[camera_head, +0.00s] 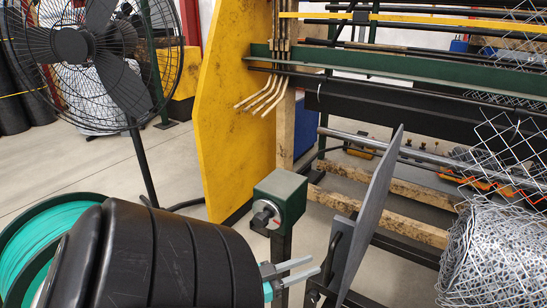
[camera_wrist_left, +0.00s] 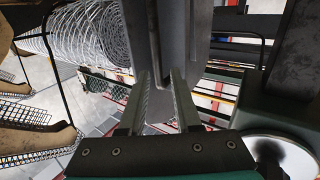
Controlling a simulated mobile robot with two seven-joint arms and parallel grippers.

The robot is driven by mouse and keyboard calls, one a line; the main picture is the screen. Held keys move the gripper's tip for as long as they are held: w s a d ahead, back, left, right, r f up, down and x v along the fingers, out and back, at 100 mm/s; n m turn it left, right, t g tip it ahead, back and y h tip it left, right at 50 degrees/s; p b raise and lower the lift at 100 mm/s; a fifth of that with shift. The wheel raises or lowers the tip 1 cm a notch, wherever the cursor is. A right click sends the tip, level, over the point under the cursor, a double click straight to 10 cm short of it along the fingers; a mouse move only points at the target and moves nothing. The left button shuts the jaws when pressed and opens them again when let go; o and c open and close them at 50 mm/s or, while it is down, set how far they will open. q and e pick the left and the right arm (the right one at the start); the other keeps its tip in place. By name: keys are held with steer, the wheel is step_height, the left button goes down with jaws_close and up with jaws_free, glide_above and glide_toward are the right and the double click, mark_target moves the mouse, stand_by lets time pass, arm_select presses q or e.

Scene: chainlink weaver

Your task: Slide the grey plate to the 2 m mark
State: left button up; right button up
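The grey plate (camera_head: 371,212) stands upright, seen at a slant, in the lower middle of the head view, with a dark bracket (camera_head: 336,243) on its near left side. My left gripper (camera_head: 303,274) is just left of this bracket, its two fingers apart and pointing toward it. In the left wrist view the fingers (camera_wrist_left: 158,88) are spread, with grey upright parts (camera_wrist_left: 183,30) close ahead; whether they touch cannot be told. Nothing is clearly held. My right gripper is not in view. I cannot make out a 2 m mark.
A green box with a round dial (camera_head: 279,203) stands on a post just beyond my left gripper. A roll of wire mesh (camera_head: 497,255) lies right of the plate. A yellow machine panel (camera_head: 228,110) and a black fan (camera_head: 95,45) stand behind. Open floor shows at left.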

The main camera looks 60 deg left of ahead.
arm_select(q)
steer(key=s+p, duration=0.1)
steer(key=s, duration=0.7)
steer(key=shift+s+a, duration=0.25)
steer(key=shift+s, duration=0.15)
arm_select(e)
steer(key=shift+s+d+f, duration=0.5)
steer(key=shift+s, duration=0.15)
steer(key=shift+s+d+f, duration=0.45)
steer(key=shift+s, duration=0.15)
